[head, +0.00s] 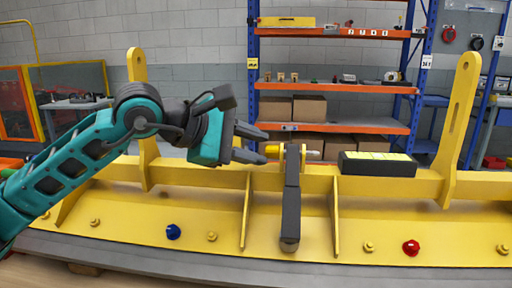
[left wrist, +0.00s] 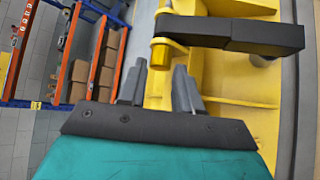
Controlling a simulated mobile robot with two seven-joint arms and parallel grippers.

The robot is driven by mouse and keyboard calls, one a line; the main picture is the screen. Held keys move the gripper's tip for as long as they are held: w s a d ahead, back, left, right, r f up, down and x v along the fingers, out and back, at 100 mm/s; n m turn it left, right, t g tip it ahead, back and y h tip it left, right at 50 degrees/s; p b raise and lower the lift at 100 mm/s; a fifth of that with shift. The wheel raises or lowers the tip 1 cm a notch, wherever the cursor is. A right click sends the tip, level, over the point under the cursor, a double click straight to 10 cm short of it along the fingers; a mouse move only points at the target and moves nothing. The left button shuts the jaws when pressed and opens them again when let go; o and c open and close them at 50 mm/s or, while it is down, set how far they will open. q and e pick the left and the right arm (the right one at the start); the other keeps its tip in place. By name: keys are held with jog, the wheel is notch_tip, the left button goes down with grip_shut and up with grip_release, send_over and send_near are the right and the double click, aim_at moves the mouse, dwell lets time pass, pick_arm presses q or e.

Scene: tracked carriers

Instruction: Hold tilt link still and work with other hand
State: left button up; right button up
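The dark grey tilt link (head: 291,205) hangs upright from a yellow pivot lug on the yellow carrier frame (head: 212,178). In the left wrist view the tilt link (left wrist: 230,34) runs from the lug to the right. My right gripper is not in view.
A black box with a yellow-green top (head: 378,163) lies on the frame's beam, right of the link. Tall yellow arms (head: 458,125) rise at both ends. Blue (head: 173,232) and red (head: 411,248) knobs sit on the lower plate. Shelving (head: 332,128) stands behind.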

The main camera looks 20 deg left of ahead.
pick_arm(q)
jog(key=shift+w+d+f, duration=0.25)
jog(key=shift+w+d, duration=0.05)
jog(key=c, duration=0.6)
jog(key=o, duration=1)
jog(key=shift+c, duration=0.2)
jog(key=shift+o, duration=0.4)
jog(key=shift+f, duration=0.1)
jog(key=v, duration=1.3)
